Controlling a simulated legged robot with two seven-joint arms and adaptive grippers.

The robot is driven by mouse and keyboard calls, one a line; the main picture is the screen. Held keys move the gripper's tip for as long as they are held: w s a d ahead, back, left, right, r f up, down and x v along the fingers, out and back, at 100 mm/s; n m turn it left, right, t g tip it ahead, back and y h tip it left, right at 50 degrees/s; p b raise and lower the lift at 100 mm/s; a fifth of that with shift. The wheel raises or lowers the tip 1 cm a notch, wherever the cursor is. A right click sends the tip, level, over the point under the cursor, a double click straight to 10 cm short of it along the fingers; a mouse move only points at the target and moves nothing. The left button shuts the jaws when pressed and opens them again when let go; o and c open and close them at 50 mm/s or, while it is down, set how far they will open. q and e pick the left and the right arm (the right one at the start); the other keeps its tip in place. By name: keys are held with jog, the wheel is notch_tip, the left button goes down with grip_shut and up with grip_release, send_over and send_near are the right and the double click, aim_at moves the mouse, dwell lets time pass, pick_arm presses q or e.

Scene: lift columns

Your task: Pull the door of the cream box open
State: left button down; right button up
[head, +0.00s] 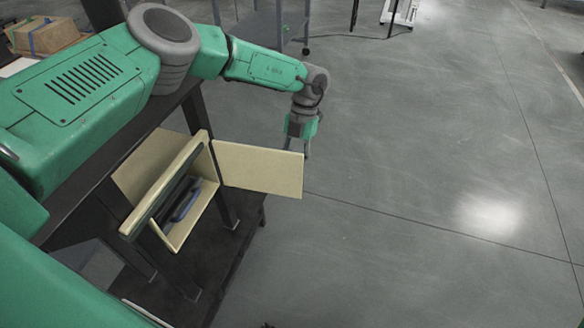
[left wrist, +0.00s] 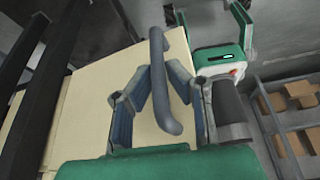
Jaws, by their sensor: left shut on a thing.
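My left gripper (head: 306,150) is at the door's far free edge. In the left wrist view, my left gripper (left wrist: 162,76) is shut on the grey bar handle (left wrist: 157,60), with a finger on each side of it. The cream door panel (left wrist: 90,85) lies behind the handle. The handle is hidden in the head view.
A dark blue-grey object (head: 184,200) lies inside the open box. The box stands on a dark frame (head: 228,210). A shelf with cardboard boxes (left wrist: 299,88) shows in the left wrist view. Open grey floor (head: 420,170) lies right of the door.

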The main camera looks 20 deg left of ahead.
pick_arm(q)
jog(key=shift+w+a+n+b, duration=0.3)
jog(key=shift+w+n, duration=0.1)
jog(key=shift+w, duration=0.3)
jog(key=c, duration=1.6)
grip_release()
jog(key=v, duration=1.2)
jog(key=shift+a, duration=0.15)
